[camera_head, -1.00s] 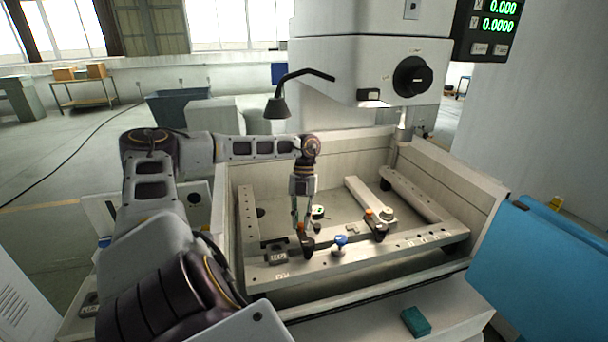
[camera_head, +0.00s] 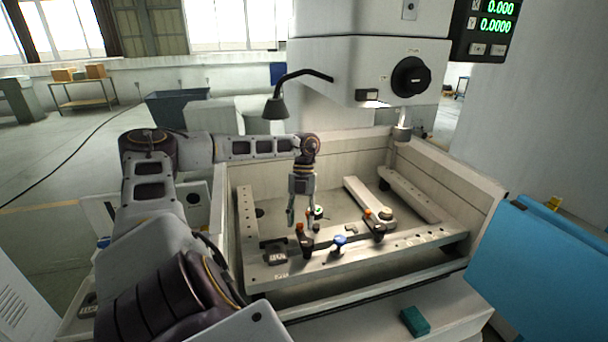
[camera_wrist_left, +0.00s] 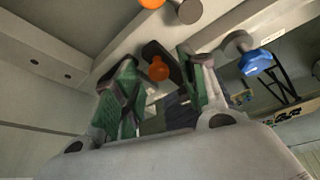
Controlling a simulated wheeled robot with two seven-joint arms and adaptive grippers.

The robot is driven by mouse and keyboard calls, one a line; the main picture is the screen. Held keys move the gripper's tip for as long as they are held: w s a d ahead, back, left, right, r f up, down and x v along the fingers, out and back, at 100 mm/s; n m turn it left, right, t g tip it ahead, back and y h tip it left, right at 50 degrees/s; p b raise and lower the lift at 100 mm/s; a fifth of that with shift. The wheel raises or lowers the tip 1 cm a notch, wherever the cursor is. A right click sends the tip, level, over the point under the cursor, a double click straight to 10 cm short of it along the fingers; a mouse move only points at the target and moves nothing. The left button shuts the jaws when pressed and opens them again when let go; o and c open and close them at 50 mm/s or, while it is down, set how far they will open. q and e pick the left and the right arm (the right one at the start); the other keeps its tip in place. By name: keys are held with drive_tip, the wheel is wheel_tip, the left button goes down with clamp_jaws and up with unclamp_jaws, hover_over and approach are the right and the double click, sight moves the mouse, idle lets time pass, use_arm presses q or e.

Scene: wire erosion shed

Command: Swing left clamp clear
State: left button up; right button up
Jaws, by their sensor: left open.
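The left clamp (camera_head: 306,244) is a dark piece with an orange tip on the front rail of the machine tank. My left gripper (camera_head: 301,216) points down just above it, with its fingers spread. In the left wrist view the clamp's orange knob (camera_wrist_left: 158,69) and dark arm show between the open green-padded fingers (camera_wrist_left: 157,64). I cannot tell whether a finger touches it. The right clamp (camera_head: 378,231), also dark with orange, stands farther right on the rail. My right gripper is not in view.
A blue knob (camera_head: 339,243) stands on the rail between the clamps and shows in the left wrist view (camera_wrist_left: 257,62). Pale tank walls (camera_head: 450,180) enclose the rails. A lamp (camera_head: 277,106) hangs behind my arm. A teal block (camera_head: 414,321) lies on the front ledge.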

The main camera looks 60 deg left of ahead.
use_arm(q)
drive_tip(key=shift+v, duration=1.25)
drive_tip(key=w+a, duration=0.4)
drive_tip(key=a, duration=0.1)
drive_tip(key=shift+w, duration=0.3)
drive_tip(key=shift+w, duration=0.1)
drive_tip(key=shift+w+a, duration=0.25)
drive_tip(key=shift+a, duration=0.05)
drive_tip(key=shift+w+a, duration=0.45)
drive_tip(key=shift+a, duration=0.05)
drive_tip(key=shift+w+a, duration=0.95)
drive_tip(key=shift+a, duration=0.1)
drive_tip(key=shift+a, duration=0.1)
idle(0.5)
